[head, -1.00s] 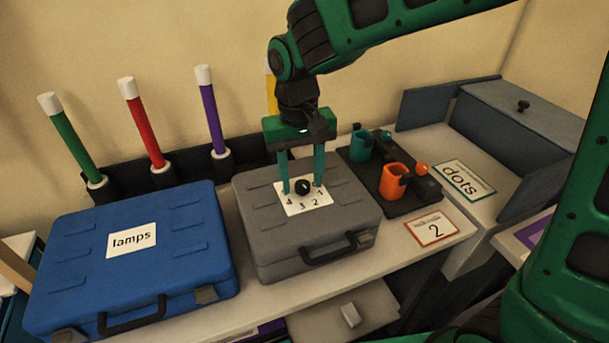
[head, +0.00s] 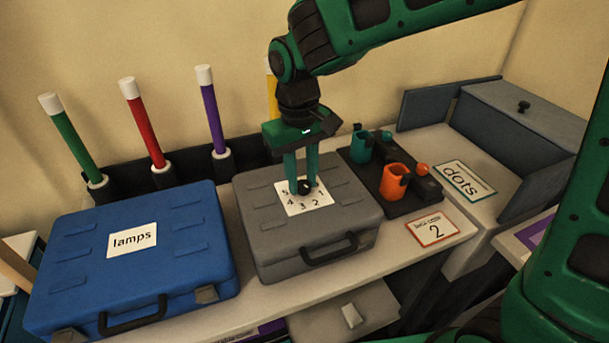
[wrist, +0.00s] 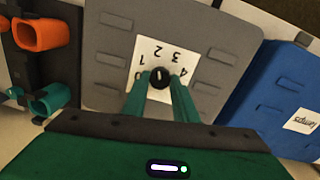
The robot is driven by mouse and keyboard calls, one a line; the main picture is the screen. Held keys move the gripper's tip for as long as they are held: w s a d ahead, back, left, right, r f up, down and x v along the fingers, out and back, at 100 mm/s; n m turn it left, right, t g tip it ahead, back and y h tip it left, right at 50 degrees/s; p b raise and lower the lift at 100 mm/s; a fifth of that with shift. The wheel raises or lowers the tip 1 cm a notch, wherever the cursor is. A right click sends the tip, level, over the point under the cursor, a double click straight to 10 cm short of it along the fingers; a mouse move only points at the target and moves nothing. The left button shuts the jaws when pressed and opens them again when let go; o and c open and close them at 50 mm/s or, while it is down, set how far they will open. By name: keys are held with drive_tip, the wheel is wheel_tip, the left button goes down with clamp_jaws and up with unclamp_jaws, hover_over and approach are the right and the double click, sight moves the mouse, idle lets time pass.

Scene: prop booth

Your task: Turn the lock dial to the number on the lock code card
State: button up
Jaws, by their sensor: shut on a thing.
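The lock dial (head: 304,187) is a small black knob on a white numbered plate (head: 294,206) on top of the grey case (head: 264,237). In the wrist view the dial (wrist: 160,77) has a light mark that seems to face the 2 side; its exact setting is too small to read surely. My gripper (head: 302,185) points down with its green fingers shut on the dial, one each side. The lock code card (head: 432,229), white with an orange-red border, lies right of the case and reads 2.
A blue case (head: 180,238) labelled lamps stands left. Right of the grey case are teal (head: 361,146) and orange (head: 395,179) cups on a dark board. Colored sticks (head: 212,115) stand in holders behind. A dots card (head: 464,181) lies farther right.

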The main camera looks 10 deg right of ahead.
sight(301, 183)
drive_tip(key=shift+d, duration=0.1)
drive_tip(key=o, duration=1.1)
drive_tip(key=shift+c, duration=0.2)
drive_tip(key=shift+r, duration=0.1)
wheel_tip(301, 183, up, 11)
drive_tip(key=shift+a+f, duration=0.2)
